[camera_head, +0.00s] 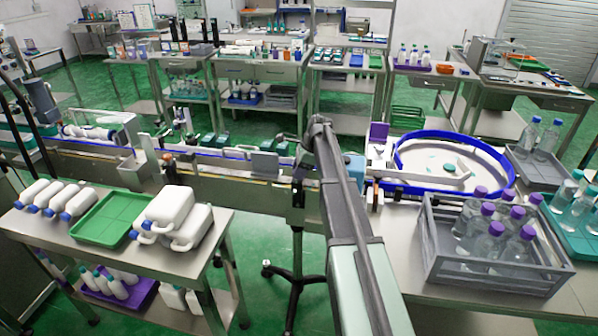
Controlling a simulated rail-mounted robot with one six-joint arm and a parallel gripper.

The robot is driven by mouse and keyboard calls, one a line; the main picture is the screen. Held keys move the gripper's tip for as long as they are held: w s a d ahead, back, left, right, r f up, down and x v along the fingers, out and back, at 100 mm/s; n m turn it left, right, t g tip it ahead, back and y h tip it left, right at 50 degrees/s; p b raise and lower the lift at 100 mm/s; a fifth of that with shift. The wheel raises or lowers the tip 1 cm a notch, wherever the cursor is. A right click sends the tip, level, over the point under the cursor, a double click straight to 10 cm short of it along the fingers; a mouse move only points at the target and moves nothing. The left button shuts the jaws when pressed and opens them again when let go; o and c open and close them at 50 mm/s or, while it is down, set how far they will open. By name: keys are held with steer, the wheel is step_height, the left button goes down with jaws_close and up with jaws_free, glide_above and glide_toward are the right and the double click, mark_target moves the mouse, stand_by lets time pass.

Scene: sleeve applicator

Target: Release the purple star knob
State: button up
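My arm reaches up from the bottom of the picture, right of centre, to its far joint over the conveyor line. Small dark parts show just left of that joint, low over the conveyor (230,183). I cannot tell whether they belong to my gripper or to the machine, and no fingers can be made out. I cannot pick out a purple star knob; it may be hidden behind my arm or too small to see. A black-footed stand (295,268) rises just left of my arm to the conveyor's height.
A grey crate (447,268) of purple-capped bottles stands at the right, near a blue ring-rimmed turntable (400,160). A green tray (105,217) and white jugs (172,208) are on the left table. Green floor (262,240) is open between the tables.

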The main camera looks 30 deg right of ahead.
steer(key=c, duration=0.4)
steer(key=shift+n, duration=0.3)
steer(key=n+g, duration=0.1)
steer(key=n, duration=0.2)
steer(key=n+g, duration=0.1)
steer(key=n, duration=0.2)
steer(key=shift+w+g, duration=0.2)
steer(key=shift+g, duration=0.1)
steer(key=n+g, duration=0.1)
steer(key=n, duration=0.3)
steer(key=shift+g, duration=0.3)
steer(key=n+h, duration=0.1)
steer(key=n, duration=0.1)
steer(key=n+g, duration=0.1)
steer(key=n, duration=0.1)
steer(key=shift+w+a+n+h, duration=0.1)
steer(key=shift+n+h, duration=0.3)
steer(key=o, duration=0.9)
